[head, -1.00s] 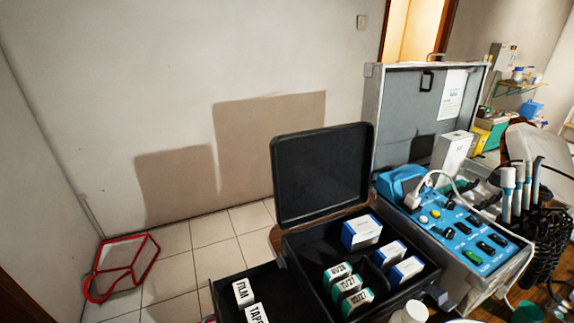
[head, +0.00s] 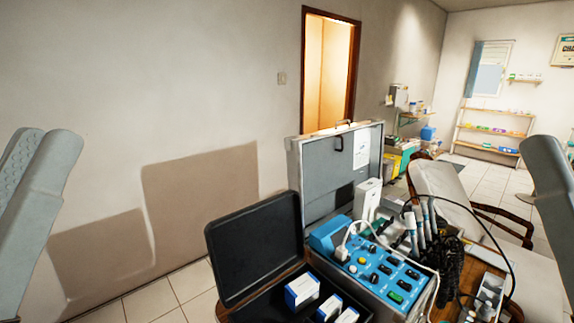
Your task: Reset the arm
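My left gripper (head: 42,145) stands upright at the left edge of the head view. Its two pale grey fingers are apart, with a textured inner pad showing and nothing between them. It is in front of the bare wall, well left of the black case (head: 255,240). Part of my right gripper (head: 556,185) shows at the right edge as one grey piece. The rest of it is cut off, so its opening cannot be told.
The open black case holds white-and-blue boxes (head: 302,288). Beside it stands an open grey dental unit (head: 335,180) with a blue control panel (head: 378,268), handpieces and hoses. A patient chair (head: 445,190) and shelves (head: 493,132) are farther back.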

